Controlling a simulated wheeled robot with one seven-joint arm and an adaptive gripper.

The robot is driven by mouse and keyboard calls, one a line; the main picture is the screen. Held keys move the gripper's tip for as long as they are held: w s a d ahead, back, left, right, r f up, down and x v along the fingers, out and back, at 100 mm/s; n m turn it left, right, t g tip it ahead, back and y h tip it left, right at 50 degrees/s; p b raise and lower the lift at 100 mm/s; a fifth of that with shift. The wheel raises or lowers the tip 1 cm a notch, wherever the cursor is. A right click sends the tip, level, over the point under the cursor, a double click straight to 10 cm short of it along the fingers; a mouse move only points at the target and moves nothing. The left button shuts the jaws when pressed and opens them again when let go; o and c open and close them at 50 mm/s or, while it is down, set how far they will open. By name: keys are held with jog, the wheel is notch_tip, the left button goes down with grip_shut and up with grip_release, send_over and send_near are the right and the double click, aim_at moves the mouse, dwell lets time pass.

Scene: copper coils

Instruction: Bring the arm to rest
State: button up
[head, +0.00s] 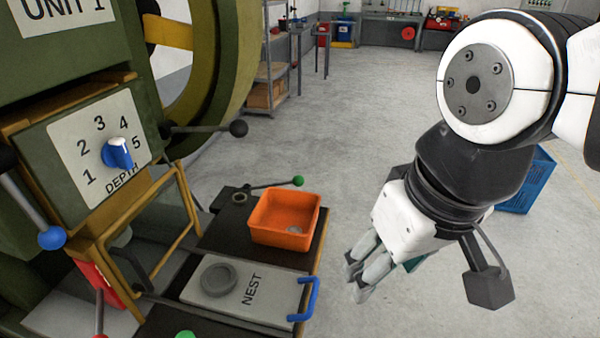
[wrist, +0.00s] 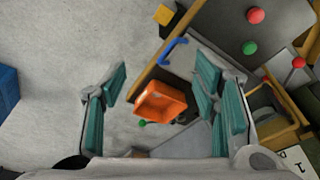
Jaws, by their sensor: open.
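My gripper (head: 361,277) hangs at the right of the machine in the head view, beside the bench and over the grey floor. In the wrist view my gripper (wrist: 165,100) has its teal-padded fingers spread wide, with nothing between them touching the pads. My white and black arm bends down from the upper right of the head view. The gripper is clear of the orange bin and of the bench edge in the head view.
A green machine carries a blue depth knob (head: 117,153). On its bench are an orange bin (head: 285,218) with a small grey piece inside, and a nest plate (head: 262,290) with a blue handle (head: 309,298). A blue crate (head: 527,180) stands behind my arm. Open floor lies beyond.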

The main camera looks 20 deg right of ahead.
jog(key=shift+s, duration=0.1)
notch_tip(320, 180, up, 8)
jog(key=t+p, duration=0.1)
jog(key=p, duration=0.5)
jog(key=shift+t+p, duration=0.3)
jog(key=shift+p, duration=0.1)
dwell(0.4)
